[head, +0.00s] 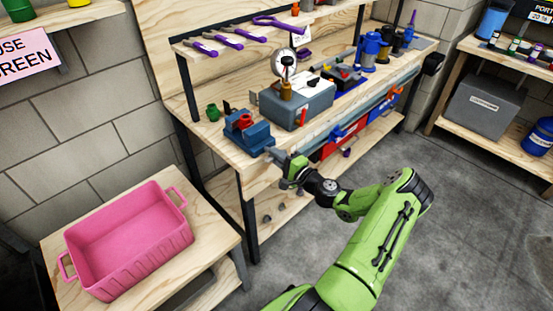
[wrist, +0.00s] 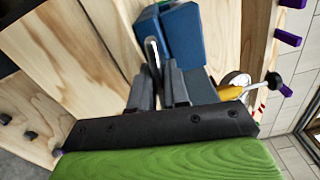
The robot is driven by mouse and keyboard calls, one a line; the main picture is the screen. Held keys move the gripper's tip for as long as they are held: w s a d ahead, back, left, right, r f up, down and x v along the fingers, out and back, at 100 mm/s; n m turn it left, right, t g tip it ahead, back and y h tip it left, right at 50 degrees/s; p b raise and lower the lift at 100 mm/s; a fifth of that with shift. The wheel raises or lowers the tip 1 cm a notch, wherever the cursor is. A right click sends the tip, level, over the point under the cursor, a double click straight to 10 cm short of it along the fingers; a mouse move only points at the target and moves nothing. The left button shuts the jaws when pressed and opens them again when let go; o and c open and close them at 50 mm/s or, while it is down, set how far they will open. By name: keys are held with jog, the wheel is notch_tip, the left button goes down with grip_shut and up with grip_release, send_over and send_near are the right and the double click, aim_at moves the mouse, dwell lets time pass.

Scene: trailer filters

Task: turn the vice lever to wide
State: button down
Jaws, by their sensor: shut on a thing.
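The blue vice (head: 249,132) stands at the near left corner of the wooden workbench, with a red part on top. In the wrist view the vice (wrist: 185,38) is a blue block just beyond my fingertips. A grey metal vice lever (wrist: 152,50) sticks out from it towards my gripper (wrist: 158,84). The fingers are closed around the lever's near end. In the head view my gripper (head: 279,158) is at the bench's front edge, just right of and below the vice. The lever is too small to make out there, and its setting cannot be read.
A grey box (head: 297,104) with a dial gauge (head: 284,63) stands right of the vice. A small green cup (head: 213,112) is to its left. A pink tray (head: 130,240) sits on a low table at the left. The floor in front of the bench is clear.

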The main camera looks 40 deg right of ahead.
jog(key=shift+f+n, duration=0.1)
jog(key=shift+n, duration=0.6)
jog(key=shift+n+b, duration=0.3)
jog(key=shift+b, duration=0.05)
jog(key=c, duration=1.2)
grip_release()
jog(key=s+p, duration=0.2)
jog(key=s, duration=1.3)
jog(key=shift+s+d, duration=0.25)
jog(key=shift+s, duration=0.1)
